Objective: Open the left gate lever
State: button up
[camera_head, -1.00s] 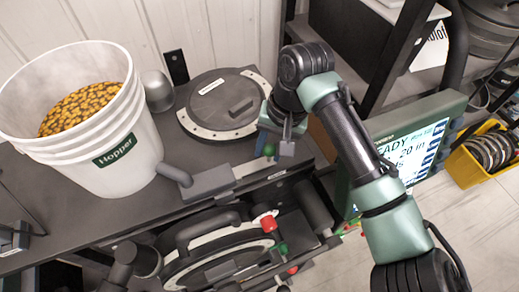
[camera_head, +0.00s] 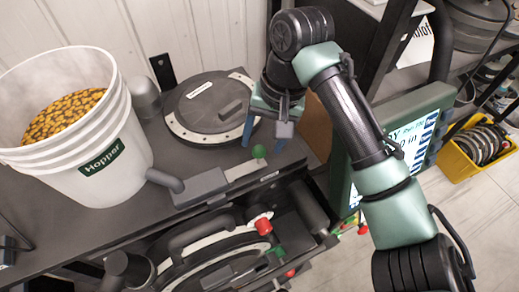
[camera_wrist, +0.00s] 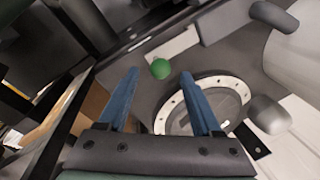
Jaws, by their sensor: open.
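A green ball knob (camera_head: 259,151) stands at the right end of a light flat slide bar (camera_head: 245,168) that runs out of a grey block (camera_head: 201,186) on the dark bench top. I cannot tell from a label whether this is the left gate lever. My gripper (camera_head: 264,140) is open and empty, its blue fingers pointing down at the knob. In the head view the knob shows between the two fingers. In the wrist view the green knob (camera_wrist: 160,68) lies between and just beyond the fingertips (camera_wrist: 159,80). I see no contact with it.
A round lidded disc (camera_head: 212,105) lies close behind the fingers. A white Hopper bucket (camera_head: 125,120) of yellow seed stands left. Below the bench edge are a second disc unit, a red knob (camera_head: 264,226) and another green knob (camera_head: 275,251). A screen (camera_head: 410,140) stands right.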

notch_tip(320, 180, up, 8)
jog(key=d, duration=0.1)
jog(key=shift+s+d+r+b, duration=0.2)
jog(key=shift+d+r+b, duration=0.05)
jog(key=shift+d+b, duration=0.2)
